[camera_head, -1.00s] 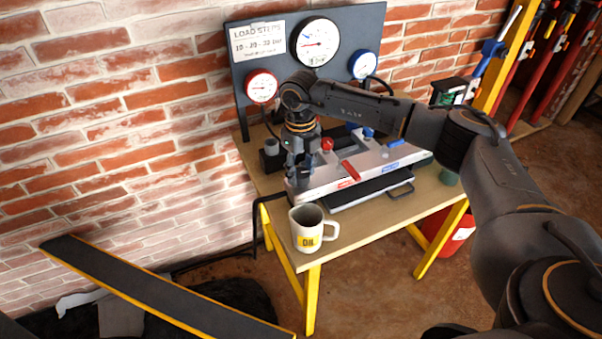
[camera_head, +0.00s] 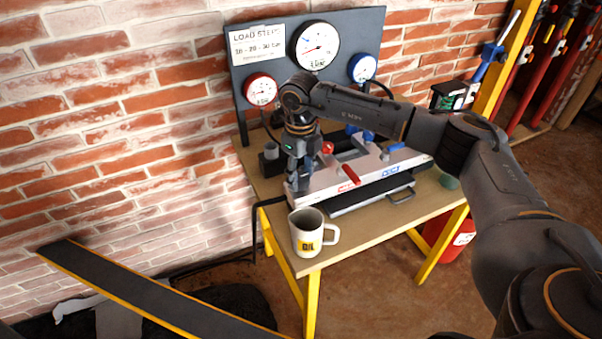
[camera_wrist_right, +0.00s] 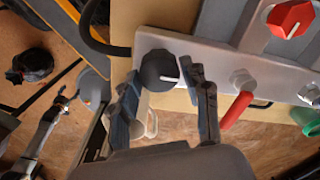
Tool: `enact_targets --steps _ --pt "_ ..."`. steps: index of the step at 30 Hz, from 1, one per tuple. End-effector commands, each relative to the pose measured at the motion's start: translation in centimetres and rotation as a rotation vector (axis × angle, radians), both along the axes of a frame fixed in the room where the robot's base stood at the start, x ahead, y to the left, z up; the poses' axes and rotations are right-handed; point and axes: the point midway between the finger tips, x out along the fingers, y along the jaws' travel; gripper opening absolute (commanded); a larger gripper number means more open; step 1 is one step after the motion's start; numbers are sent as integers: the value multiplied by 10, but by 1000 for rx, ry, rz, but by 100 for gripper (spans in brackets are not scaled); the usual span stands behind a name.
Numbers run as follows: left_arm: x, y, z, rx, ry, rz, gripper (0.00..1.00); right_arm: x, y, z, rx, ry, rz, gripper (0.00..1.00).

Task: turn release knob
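The black knob (camera_wrist_right: 159,70) with a white mark sits at the corner of the metal test rig (camera_head: 330,183), seen in the right wrist view. My right gripper (camera_wrist_right: 162,70) reaches down over it, with one finger on each side, close against the knob; any thin gap is hard to make out. In the head view my right gripper (camera_head: 297,180) is at the rig's left end and hides the knob. A red knob (camera_wrist_right: 290,18) and a red lever (camera_wrist_right: 236,110) are on the same rig, apart from the fingers. My left gripper is out of view.
A white mug (camera_head: 305,234) stands at the table's (camera_head: 375,226) front left corner, close to my right gripper. A gauge panel (camera_head: 275,55) rises behind the rig. A blue lever (camera_head: 397,147) is at the rig's right. A red bucket (camera_head: 450,238) is under the table.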

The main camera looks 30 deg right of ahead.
Motion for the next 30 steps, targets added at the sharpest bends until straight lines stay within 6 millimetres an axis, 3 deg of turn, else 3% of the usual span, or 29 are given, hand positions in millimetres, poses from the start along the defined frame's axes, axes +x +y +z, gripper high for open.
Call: enact_targets --steps 14,30 --pt "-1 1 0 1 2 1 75 0 0 7 1 -1 -2 65" --pt "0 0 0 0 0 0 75 0 2 106 1 -2 -1 65"
